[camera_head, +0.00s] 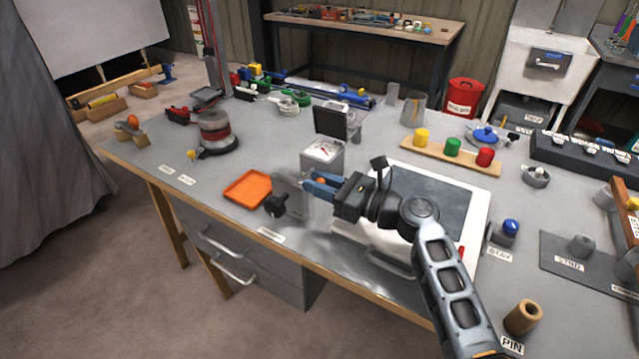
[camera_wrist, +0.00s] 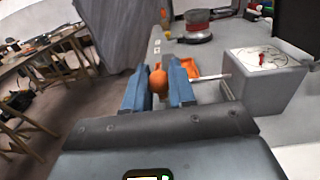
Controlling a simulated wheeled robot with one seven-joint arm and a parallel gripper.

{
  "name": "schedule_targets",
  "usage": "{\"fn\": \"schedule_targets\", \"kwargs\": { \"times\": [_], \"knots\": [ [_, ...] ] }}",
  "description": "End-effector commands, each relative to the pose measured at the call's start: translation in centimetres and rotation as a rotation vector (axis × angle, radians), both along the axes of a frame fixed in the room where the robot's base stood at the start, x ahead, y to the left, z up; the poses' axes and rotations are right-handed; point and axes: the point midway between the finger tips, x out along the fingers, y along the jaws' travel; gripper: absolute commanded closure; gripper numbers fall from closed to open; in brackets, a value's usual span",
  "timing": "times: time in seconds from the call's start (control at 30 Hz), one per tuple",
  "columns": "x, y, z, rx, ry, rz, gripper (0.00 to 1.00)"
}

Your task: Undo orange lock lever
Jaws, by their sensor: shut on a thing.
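An orange ball-shaped knob (camera_wrist: 158,81) sits between the two blue fingers of my gripper (camera_wrist: 160,92) in the wrist view. It shows in the head view as a small orange spot (camera_head: 320,181) between the fingertips, mostly hidden by them. My gripper (camera_head: 322,186) is shut on this knob, near the front edge of the bench. A grey upright plate (camera_head: 291,190) with a black knob on its front side stands just left of the fingers. How the orange knob joins the plate is hidden.
An orange tray (camera_head: 246,188) lies left of the plate. A white-framed panel (camera_head: 440,195) lies under my wrist. The bench's left front is mostly clear.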

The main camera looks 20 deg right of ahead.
Motion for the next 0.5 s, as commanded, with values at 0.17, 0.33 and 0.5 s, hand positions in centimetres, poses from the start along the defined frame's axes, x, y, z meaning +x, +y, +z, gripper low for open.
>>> {"fn": "schedule_targets", "kwargs": {
  "times": [0.17, 0.33, 0.5],
  "knots": [
    [0.3, -0.5, -0.1, 0.000, -0.001, 0.067, 1.00],
    [0.7, -1.0, -0.2, 0.001, -0.001, 0.187, 1.00],
    [1.4, -1.6, -0.2, 0.000, -0.004, 0.344, 1.00]
  ]
}}
